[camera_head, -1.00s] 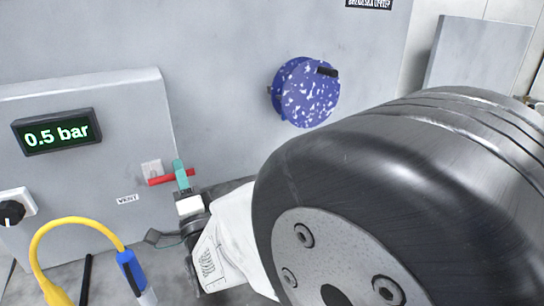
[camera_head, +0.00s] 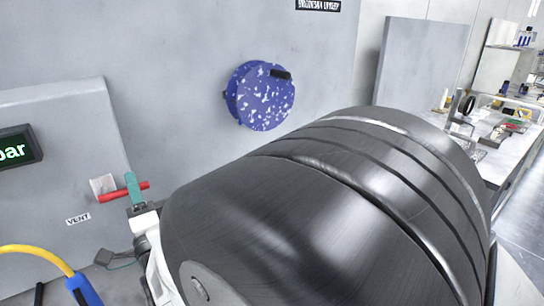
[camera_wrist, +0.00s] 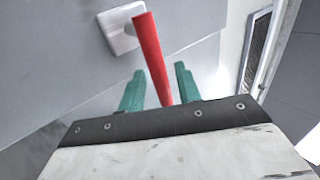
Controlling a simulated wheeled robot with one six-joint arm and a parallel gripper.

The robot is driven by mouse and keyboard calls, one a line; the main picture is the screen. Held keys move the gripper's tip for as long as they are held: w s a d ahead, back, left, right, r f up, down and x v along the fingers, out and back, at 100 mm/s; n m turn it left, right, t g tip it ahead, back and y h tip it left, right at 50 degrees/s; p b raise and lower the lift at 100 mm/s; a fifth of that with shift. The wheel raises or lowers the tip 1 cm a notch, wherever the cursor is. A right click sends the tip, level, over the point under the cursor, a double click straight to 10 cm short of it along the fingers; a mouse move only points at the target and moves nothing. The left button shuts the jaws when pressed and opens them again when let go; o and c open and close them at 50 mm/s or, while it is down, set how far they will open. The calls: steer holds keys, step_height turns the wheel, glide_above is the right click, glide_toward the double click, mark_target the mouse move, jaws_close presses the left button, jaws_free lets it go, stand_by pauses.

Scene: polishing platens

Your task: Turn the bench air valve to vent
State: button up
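The bench air valve has a red lever (camera_head: 109,196) on a pale square mount (camera_head: 101,184) on the grey panel. The lever lies nearly level, and the "VENT" label (camera_head: 78,219) sits below it. My gripper (camera_head: 134,188) is at the lever's right part, one teal finger showing in front of it. In the wrist view the red lever (camera_wrist: 150,50) runs from its mount (camera_wrist: 120,30) down between the two teal fingers of my gripper (camera_wrist: 160,85). A gap shows on both sides, so the gripper is open around the lever. Contact farther down is hidden.
A dark display (camera_head: 18,149) reading "bar" is cut off at the left. A yellow hose (camera_head: 35,252) with a blue end (camera_head: 84,291) is at lower left. A blue speckled round knob (camera_head: 262,95) is on the panel. A cluttered bench (camera_head: 500,150) stands far right.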

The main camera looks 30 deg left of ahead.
steer(key=v, duration=0.7)
steer(key=shift+d+f, duration=0.25)
steer(key=shift+d, duration=0.05)
steer(key=shift+s, duration=0.1)
